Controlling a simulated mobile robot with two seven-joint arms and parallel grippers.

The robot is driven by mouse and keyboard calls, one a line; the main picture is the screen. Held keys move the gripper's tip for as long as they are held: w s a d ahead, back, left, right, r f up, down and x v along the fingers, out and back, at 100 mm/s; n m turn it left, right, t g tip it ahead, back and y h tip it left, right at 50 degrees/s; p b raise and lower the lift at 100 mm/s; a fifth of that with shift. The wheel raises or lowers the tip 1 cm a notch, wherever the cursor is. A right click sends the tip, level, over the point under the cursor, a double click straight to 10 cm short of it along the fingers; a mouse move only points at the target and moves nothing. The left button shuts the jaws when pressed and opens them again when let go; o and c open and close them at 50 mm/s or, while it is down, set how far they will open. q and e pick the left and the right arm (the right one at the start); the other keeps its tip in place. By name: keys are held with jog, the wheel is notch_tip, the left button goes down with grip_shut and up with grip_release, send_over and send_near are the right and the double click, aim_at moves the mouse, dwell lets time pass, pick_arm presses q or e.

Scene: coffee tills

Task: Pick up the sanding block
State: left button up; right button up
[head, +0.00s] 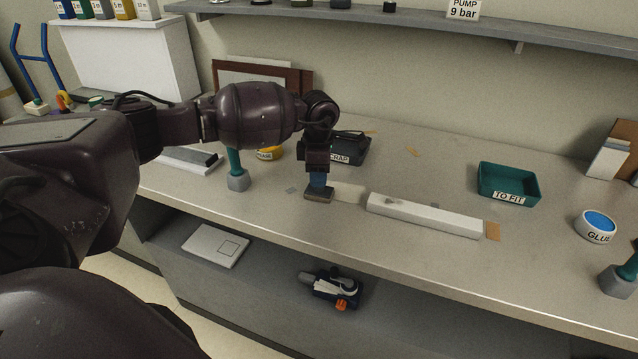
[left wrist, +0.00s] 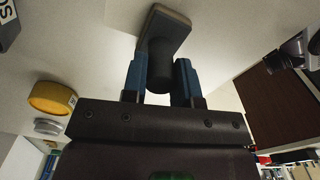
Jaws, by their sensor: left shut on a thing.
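The sanding block (head: 318,195) is a small brown-grey pad with a dark rounded knob on top. It is at the middle of the bench in the head view, and whether it touches the bench top is hard to tell. My left gripper (head: 319,181) points down from above with its blue fingers shut on the knob. In the left wrist view the fingers of the left gripper (left wrist: 159,85) stand either side of the knob, and the pad of the sanding block (left wrist: 172,27) lies beyond them. My right gripper is out of view.
A long white bar (head: 425,215) lies just right of the block. The scrap tray (head: 352,150) is behind it. A teal-handled tool (head: 237,170) stands to the left. The teal TO FIT tray (head: 508,184) and glue pot (head: 597,228) are farther right.

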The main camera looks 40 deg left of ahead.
pick_arm(q)
notch_tip(320, 180, up, 20)
jog(key=shift+p, duration=0.45)
